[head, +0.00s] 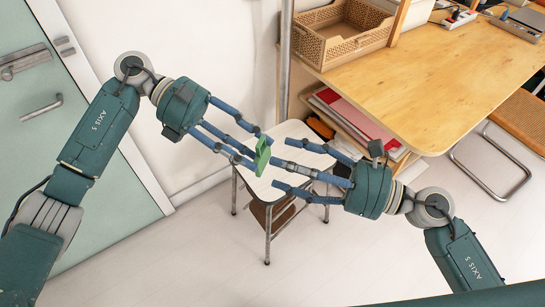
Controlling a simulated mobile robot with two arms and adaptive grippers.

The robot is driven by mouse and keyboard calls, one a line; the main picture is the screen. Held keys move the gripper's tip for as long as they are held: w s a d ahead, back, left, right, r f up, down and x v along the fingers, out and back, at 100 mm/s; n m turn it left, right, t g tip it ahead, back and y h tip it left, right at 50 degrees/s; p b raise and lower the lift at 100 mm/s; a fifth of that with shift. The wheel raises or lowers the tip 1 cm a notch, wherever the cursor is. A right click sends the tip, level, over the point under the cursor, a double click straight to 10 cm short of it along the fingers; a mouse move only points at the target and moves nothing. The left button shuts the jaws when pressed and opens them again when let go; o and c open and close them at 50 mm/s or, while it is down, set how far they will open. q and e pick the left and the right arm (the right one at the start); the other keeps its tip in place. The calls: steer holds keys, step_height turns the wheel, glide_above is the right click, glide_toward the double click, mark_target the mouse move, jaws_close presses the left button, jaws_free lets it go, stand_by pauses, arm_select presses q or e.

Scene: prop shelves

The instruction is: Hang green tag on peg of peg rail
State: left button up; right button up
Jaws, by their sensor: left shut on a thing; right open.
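The green tag (262,156) is held in the air near the middle of the head view, above a white-topped stool. My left gripper (253,149) reaches in from the left and is shut on the green tag at its fingertips. My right gripper (287,166) faces it from the right, with its blue fingers spread open. One of its fingertips appears close to the tag; I cannot tell whether they touch. I cannot make out a peg rail or its peg in this view.
The white stool (288,190) stands below the grippers. A wooden desk (400,90) with a brown crate (341,43) is at the upper right, with shelves of books and folders (352,120) beneath. A green door (40,120) is at left. The floor in front is clear.

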mark_target(264, 157)
arm_select(q)
steer(key=shift+s, duration=0.1)
arm_select(e)
steer(key=shift+x, duration=1.85)
arm_select(q)
steer(key=shift+d, duration=0.1)
arm_select(e)
steer(key=shift+r, duration=0.1)
arm_select(q)
steer(key=shift+o, duration=0.2)
arm_select(e)
steer(key=shift+r, duration=0.1)
steer(key=c, duration=0.8)
arm_select(q)
steer(key=shift+s+f, duration=0.15)
arm_select(e)
steer(key=shift+r, duration=0.1)
steer(key=shift+c, duration=1.3)
arm_select(q)
steer(key=o, duration=1.5)
arm_select(e)
steer(key=shift+c, duration=0.7)
arm_select(q)
steer(key=shift+o, duration=0.2)
arm_select(e)
steer(key=c, duration=0.4)
steer(key=shift+f, duration=0.2)
steer(key=shift+c, duration=0.3)
